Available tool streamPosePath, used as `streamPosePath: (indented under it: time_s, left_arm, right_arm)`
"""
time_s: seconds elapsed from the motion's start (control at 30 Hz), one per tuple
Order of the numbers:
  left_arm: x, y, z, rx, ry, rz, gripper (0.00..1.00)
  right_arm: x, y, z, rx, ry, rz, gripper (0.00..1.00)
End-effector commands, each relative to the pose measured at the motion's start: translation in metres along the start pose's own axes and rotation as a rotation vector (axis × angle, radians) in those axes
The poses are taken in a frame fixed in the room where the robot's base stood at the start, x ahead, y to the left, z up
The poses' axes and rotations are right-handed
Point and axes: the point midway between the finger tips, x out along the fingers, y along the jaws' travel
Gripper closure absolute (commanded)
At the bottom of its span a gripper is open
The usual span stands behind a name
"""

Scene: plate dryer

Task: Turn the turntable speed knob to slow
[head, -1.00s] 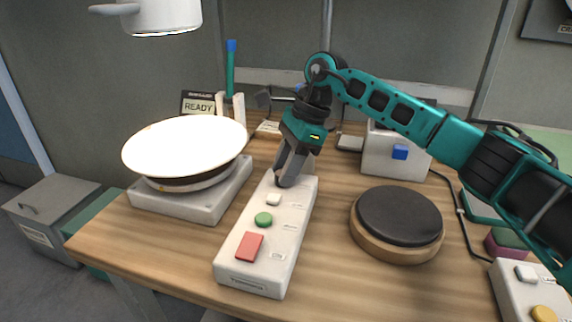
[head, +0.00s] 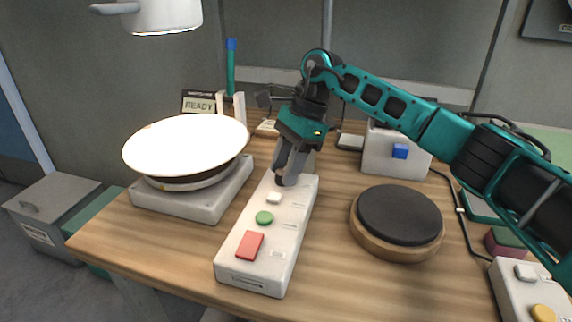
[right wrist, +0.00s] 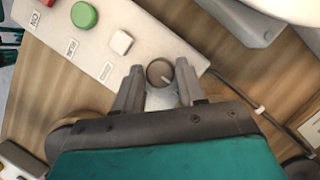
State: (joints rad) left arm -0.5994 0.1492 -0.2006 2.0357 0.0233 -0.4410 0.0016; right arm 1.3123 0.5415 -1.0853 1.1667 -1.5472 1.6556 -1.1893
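The white control panel (head: 245,278) lies on the table with a red button (head: 250,245), a green button (head: 264,217) and a white button (head: 274,198). At its far end is the dark round knob (right wrist: 160,73), with a pale pointer line toward the lower right in the right wrist view. My right gripper (right wrist: 160,80) is open, with one finger on each side of the knob and a small gap showing on both sides. In the head view my right gripper (head: 284,178) reaches down and largely hides the knob. My left gripper is not in view.
A large cream plate (head: 185,145) sits on the turntable base (head: 195,205) left of the panel. A round dark pad (head: 400,215) lies to the right. A READY sign (head: 199,106) and a white box (head: 385,160) stand behind.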

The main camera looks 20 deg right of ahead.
Motion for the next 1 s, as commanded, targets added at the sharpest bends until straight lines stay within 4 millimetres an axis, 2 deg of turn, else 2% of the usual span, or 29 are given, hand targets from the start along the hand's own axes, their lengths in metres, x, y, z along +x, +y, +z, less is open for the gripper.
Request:
streamPosePath:
  time_s: [0.03,0.2,0.43,0.53,0.67,1.0]
  left_arm:
    - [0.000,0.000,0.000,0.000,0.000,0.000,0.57]
    - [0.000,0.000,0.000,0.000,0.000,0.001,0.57]
    - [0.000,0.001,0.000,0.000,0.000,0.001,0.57]
    - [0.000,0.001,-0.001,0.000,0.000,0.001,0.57]
    - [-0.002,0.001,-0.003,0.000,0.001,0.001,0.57]
    - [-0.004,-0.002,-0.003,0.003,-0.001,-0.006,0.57]
  right_arm:
    - [0.000,0.000,0.000,0.000,0.000,0.000,0.55]
    - [0.000,0.000,0.000,0.001,0.000,0.000,0.42]
    - [-0.001,0.000,0.000,0.002,0.000,0.000,0.42]
    - [-0.010,0.000,0.000,0.002,0.000,-0.002,0.42]
    - [-0.033,-0.001,0.001,0.001,-0.001,-0.004,0.42]
    - [-0.105,0.000,0.001,0.001,0.000,-0.003,0.42]
